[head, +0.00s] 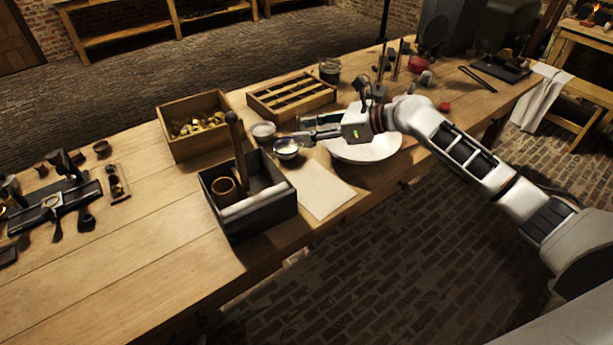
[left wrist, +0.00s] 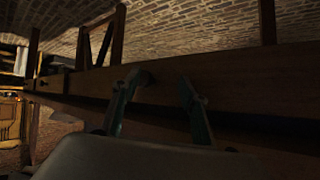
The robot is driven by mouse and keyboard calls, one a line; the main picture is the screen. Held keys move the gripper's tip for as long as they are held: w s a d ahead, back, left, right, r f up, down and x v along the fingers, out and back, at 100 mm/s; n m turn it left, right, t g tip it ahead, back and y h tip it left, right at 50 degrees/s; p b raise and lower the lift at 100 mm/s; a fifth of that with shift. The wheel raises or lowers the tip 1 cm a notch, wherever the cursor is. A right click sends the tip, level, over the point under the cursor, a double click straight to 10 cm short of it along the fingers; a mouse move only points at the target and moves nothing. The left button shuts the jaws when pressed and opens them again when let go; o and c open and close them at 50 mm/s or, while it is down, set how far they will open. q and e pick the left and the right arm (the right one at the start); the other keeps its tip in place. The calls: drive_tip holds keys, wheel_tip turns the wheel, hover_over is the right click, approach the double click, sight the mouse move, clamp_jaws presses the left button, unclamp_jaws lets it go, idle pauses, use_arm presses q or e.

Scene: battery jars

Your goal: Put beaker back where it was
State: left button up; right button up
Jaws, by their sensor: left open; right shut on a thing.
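A small round, pale, shiny vessel that I take for the beaker (head: 287,149) is at the fingertips of my right gripper (head: 292,134). The gripper comes in from the right and is shut on it. The fingers partly cover its rim. I cannot tell whether its base touches the table. My left gripper (left wrist: 160,85) shows only in the left wrist view, open and empty, in front of a dark wooden beam.
A small pale dish (head: 263,130) stands just behind the beaker. A dark open box (head: 262,218) is in front, left of a white sheet (head: 318,188). A wide white bowl (head: 362,152) lies under my right arm. A slotted wooden rack (head: 262,109) and parts box (head: 176,145) stand behind.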

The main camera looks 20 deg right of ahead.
wheel_tip(320, 180, down, 10)
drive_tip(key=shift+f+b, duration=0.2)
drive_tip(key=shift+b, duration=0.85)
drive_tip(key=shift+f+b, duration=0.6)
drive_tip(key=shift+f, duration=1.85)
use_arm(q)
drive_tip(key=f, duration=0.4)
drive_tip(key=shift+s+f, duration=0.15)
drive_tip(key=shift+s, duration=0.15)
use_arm(e)
drive_tip(key=shift+r, duration=0.1)
use_arm(q)
drive_tip(key=shift+f, duration=0.15)
use_arm(e)
drive_tip(key=o, duration=1.2)
use_arm(q)
drive_tip(key=shift+w+r+p, duration=0.1)
drive_tip(key=shift+r+p, duration=0.4)
drive_tip(key=shift+r, duration=0.2)
use_arm(e)
drive_tip(key=v, duration=1.2)
